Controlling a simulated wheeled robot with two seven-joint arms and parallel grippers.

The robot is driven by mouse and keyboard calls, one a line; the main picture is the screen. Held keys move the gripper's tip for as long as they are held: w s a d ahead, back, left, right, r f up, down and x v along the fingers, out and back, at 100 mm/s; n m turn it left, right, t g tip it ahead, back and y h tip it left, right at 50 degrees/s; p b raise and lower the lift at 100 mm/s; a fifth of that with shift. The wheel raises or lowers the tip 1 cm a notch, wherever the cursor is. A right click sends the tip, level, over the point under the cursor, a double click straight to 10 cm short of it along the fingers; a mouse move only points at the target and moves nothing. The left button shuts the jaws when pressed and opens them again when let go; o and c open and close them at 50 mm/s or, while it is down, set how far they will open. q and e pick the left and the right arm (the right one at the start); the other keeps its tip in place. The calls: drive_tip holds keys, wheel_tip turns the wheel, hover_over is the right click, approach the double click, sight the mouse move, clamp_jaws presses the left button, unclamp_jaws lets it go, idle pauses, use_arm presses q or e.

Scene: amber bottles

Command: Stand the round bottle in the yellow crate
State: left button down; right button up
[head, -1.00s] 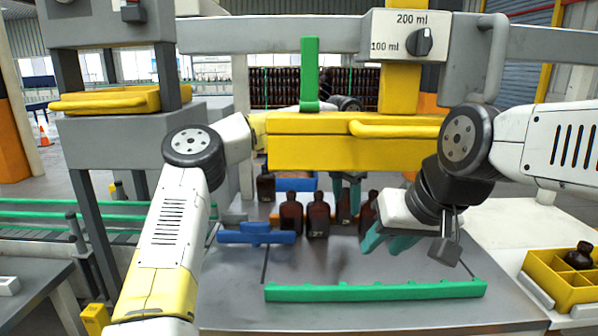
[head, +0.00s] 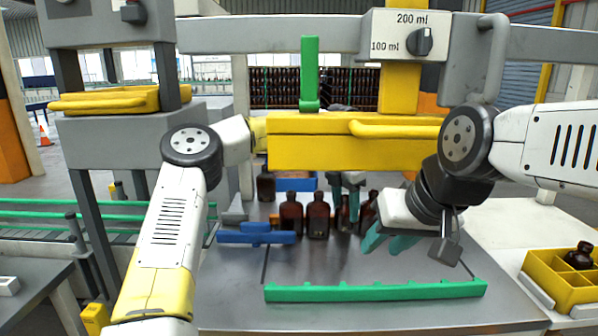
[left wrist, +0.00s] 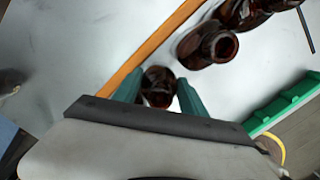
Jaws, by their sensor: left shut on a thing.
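My left gripper (head: 346,190) is behind the row of amber bottles, partly hidden by the yellow beam. It is shut on an amber bottle (head: 343,218), whose neck and shoulder (left wrist: 158,88) show between the teal fingers in the left wrist view. Whether that bottle touches the table is unclear. My right gripper (head: 384,245) is open and empty above the table, right of the bottles. The yellow crate (head: 560,292) is at the far right and has compartments.
Amber bottles stand close by: two at front (head: 291,214) (head: 318,216), one at right (head: 369,212), one behind at left (head: 266,184). A yellow beam (head: 340,150) spans above. A blue fixture (head: 256,237) and a green rail (head: 376,291) bound clear table.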

sight(344, 197)
use_arm(q)
drive_tip(key=shift+f, duration=0.85)
drive_tip(key=r, duration=0.5)
drive_tip(key=s+a+r, duration=0.1)
drive_tip(key=r, duration=0.1)
drive_tip(key=shift+r, duration=0.35)
drive_tip(key=shift+f, duration=0.1)
